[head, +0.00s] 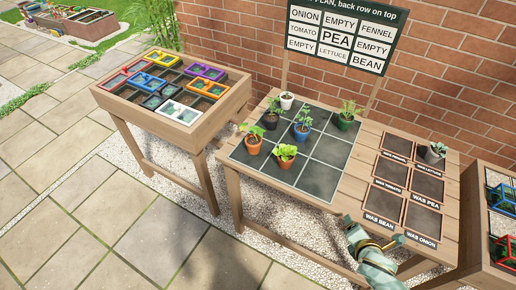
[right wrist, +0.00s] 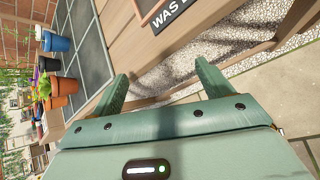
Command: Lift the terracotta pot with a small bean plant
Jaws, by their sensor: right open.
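A terracotta pot (head: 253,148) with a small green leafy plant, likely the bean, stands upright at the left of the dark grid mat (head: 325,149). A second terracotta pot (head: 285,163) with bright lettuce-like leaves stands just right of it. My right gripper (head: 371,232) is at the table's front edge, well right of both pots, and is open and empty. In the right wrist view, my right gripper (right wrist: 160,72) has its fingers apart with nothing between; orange pots (right wrist: 66,85) appear sideways at the left. My left gripper is not in view.
A black pot (head: 270,125), blue pot (head: 301,136), white pot (head: 286,105) and green pot (head: 344,125) share the mat. A grey pot (head: 433,158) stands among labelled squares at right. A planting sign (head: 337,41) stands behind.

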